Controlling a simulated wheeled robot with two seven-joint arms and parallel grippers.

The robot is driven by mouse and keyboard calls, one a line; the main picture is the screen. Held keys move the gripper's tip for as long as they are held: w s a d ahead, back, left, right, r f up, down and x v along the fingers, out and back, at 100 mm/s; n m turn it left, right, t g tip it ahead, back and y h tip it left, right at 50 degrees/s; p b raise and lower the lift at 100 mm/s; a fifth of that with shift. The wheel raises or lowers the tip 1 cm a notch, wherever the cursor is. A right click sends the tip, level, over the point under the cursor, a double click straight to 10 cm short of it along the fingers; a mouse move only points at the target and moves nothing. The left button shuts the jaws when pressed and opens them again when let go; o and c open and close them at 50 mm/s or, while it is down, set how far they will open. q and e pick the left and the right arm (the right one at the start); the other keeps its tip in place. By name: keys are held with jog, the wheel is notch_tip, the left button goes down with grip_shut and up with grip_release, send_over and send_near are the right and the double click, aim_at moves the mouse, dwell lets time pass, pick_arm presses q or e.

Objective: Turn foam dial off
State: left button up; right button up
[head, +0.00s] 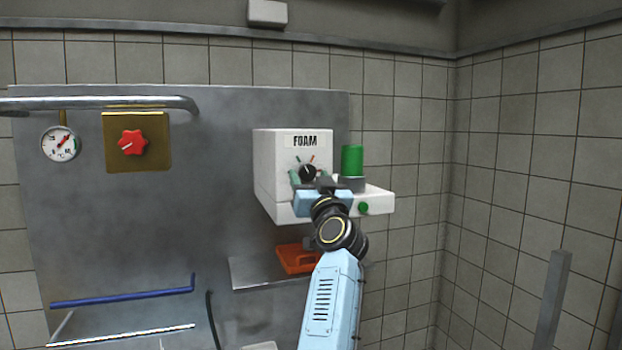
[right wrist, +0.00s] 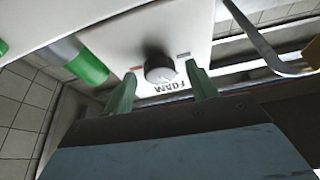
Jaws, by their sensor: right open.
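The foam dial (head: 308,171) is a small dark round knob on the front of a white box (head: 266,165) labelled FOAM. Small coloured marks sit around the dial; its exact setting is hard to read. My right gripper (head: 309,183) is in front of the dial and partly covers its lower side. In the right wrist view, the dial (right wrist: 160,68) shows between the two green fingers of the open right gripper (right wrist: 163,76), with a visible gap on both sides. Whether a finger touches it cannot be told. My left gripper is not in view.
A green cylinder (head: 352,160) stands on the box's right side, above a green button (head: 363,208). An orange-red object (head: 296,259) lies on a shelf below. A red knob (head: 132,143) on a brass plate, a gauge (head: 60,144) and a pipe (head: 110,103) are at left.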

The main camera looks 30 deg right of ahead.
jog(key=c, duration=1)
jog(key=shift+d+f+n+y+b, duration=0.15)
jog(key=shift+n+y+b, duration=0.45)
jog(key=shift+n, duration=0.5)
jog(key=shift+d+n+y+b, duration=0.1)
jog(key=shift+n+y+b, duration=0.45)
jog(key=shift+n, duration=0.55)
jog(key=n+y, duration=0.2)
jog(key=n, duration=0.2)
jog(key=shift+d+b, duration=0.15)
jog(key=shift+b, duration=0.25)
jog(key=n, duration=0.1)
jog(key=n+y, duration=0.2)
jog(key=shift+d+r+n+p, duration=0.1)
jog(key=shift+r+n+p, duration=0.15)
jog(key=shift+n+p, duration=0.1)
jog(key=shift+s+r+n+g+y+p, duration=0.1)
jog(key=shift+n+g+y+p, duration=0.4)
jog(key=shift+n, duration=0.6)
jog(key=shift+n+g+y+p, duration=0.2)
jog(key=shift+n+p, duration=0.45)
jog(key=shift+n, duration=0.4)
